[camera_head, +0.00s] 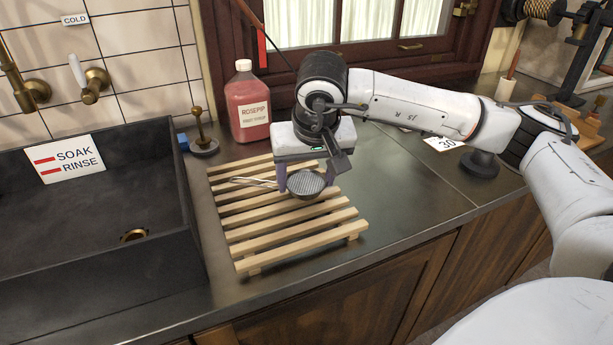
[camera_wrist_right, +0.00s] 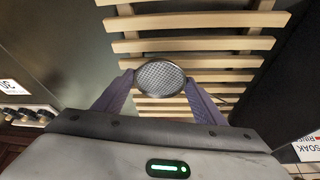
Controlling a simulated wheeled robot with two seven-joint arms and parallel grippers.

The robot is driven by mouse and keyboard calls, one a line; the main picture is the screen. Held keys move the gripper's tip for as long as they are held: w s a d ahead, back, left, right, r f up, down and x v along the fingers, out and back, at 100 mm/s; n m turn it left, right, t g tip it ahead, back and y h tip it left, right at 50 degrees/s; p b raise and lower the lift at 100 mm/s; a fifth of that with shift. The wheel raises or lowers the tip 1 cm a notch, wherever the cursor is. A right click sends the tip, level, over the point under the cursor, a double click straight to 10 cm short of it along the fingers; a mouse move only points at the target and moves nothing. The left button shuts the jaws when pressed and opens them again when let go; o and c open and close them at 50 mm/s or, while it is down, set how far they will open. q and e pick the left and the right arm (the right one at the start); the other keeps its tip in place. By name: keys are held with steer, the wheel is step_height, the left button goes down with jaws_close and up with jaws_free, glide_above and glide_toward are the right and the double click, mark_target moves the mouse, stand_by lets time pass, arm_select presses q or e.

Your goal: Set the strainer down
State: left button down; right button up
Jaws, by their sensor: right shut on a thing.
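The strainer (camera_head: 306,184) is a small round metal mesh bowl with a rim. It is at my right gripper (camera_head: 307,178), over the wooden slatted rack (camera_head: 293,231). In the right wrist view the strainer's mesh (camera_wrist_right: 161,76) lies between the two purple fingers of the right gripper (camera_wrist_right: 160,88), which is shut on it. Slats of the rack (camera_wrist_right: 200,46) show beyond it. I cannot tell whether the strainer touches the slats. My left gripper is out of view.
A dark sink (camera_head: 90,210) is to the left of the rack, with a "SOAK RINSE" sign (camera_head: 65,158). A red Rosepip bottle (camera_head: 247,105) stands behind the rack. A thin metal utensil (camera_head: 252,182) lies on the rack's left side. Counter (camera_head: 400,230) to the right is clear.

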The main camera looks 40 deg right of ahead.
steer(key=shift+f, duration=0.15)
steer(key=o, duration=1.1)
steer(key=shift+o, duration=0.2)
steer(key=shift+r, duration=0.45)
steer(key=v, duration=1.1)
steer(key=shift+s+a+r, duration=0.15)
steer(key=shift+s+r, duration=0.05)
steer(key=shift+s, duration=0.05)
